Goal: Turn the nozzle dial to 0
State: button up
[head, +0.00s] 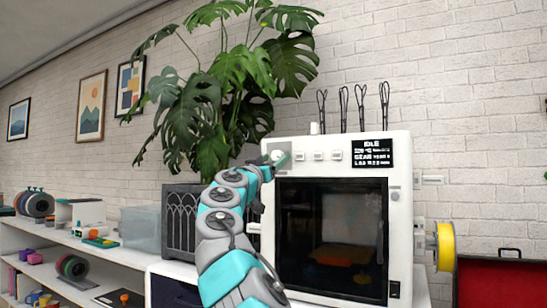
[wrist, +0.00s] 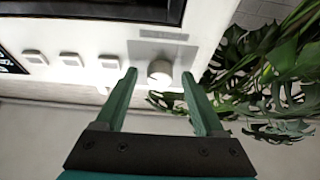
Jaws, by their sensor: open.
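The nozzle dial (wrist: 160,72) is a small round white knob on the printer's white front panel. In the wrist view it sits between the two fingertips of my gripper (wrist: 158,76), with a gap on each side. In the head view my gripper (head: 276,160) reaches the upper left of the printer (head: 400,170) and hides most of the dial. My gripper is open and holds nothing. The dial's markings and setting cannot be read. The printer's display (head: 374,153) shows "IDLE" and small lines of text.
Several white buttons (head: 318,156) sit in a row beside the dial. A large potted plant (head: 215,90) stands left of the printer, its leaves close to my gripper. A yellow spool (head: 445,246) is on the printer's right side. Shelves (head: 40,250) with small items are at left.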

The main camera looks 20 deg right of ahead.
dwell(0.3)
grip_shut()
dwell(0.4)
